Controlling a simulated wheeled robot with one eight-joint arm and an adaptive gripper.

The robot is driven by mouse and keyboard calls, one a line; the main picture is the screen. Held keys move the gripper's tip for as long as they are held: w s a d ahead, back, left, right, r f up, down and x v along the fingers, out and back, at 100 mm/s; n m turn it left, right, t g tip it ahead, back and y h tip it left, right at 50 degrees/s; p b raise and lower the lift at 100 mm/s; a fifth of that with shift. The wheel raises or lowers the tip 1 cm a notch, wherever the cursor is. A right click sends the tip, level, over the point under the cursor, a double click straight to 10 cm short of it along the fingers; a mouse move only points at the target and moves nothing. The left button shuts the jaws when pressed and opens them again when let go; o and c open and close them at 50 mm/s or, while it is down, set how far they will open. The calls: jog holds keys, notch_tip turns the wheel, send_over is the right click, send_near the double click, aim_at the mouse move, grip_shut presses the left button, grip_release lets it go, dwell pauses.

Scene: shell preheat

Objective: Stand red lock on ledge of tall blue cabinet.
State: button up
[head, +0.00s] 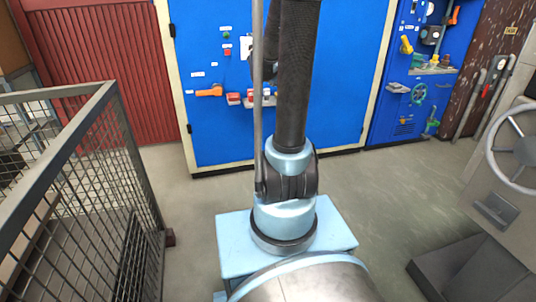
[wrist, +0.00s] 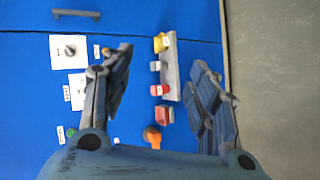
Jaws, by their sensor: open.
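The tall blue cabinet (head: 340,70) stands ahead of my arm, and its blue front fills much of the wrist view (wrist: 30,110). A narrow grey ledge (wrist: 175,75) on it carries small coloured pieces. A red piece with a pale label (wrist: 160,90) and a red block (wrist: 165,115) sit at one end; I cannot tell which is the red lock. Both reds also show in the head view, the block (head: 233,98) at the left. My gripper (wrist: 162,60) is open, with the ledge pieces seen between its fingers and nothing visibly held. In the head view my arm hides it.
Next to the reds are a grey piece (wrist: 155,66), a yellow piece (wrist: 161,43) and an orange handle (head: 209,91). A mesh cage (head: 75,160) stands left, a machine with a handwheel (head: 515,150) right. Floor before the cabinet is clear.

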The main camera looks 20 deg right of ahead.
jog(key=s+a+f+m+g+y, duration=0.2)
jog(key=s+a+f+m, duration=0.1)
jog(key=s, duration=0.9)
jog(key=s+a+f+m+g+y, duration=0.2)
jog(key=s+a+f, duration=0.4)
jog(key=s, duration=0.7)
jog(key=s+a+f+m+g+y, duration=0.2)
jog(key=s+a+f+m+g, duration=0.2)
jog(key=s, duration=0.9)
jog(key=shift+s+a+f+m+y, duration=0.35)
jog(key=shift+a+m, duration=0.2)
jog(key=shift+m, duration=0.45)
jog(key=shift+w, duration=0.15)
jog(key=shift+w+f, duration=0.25)
jog(key=shift+w, duration=0.2)
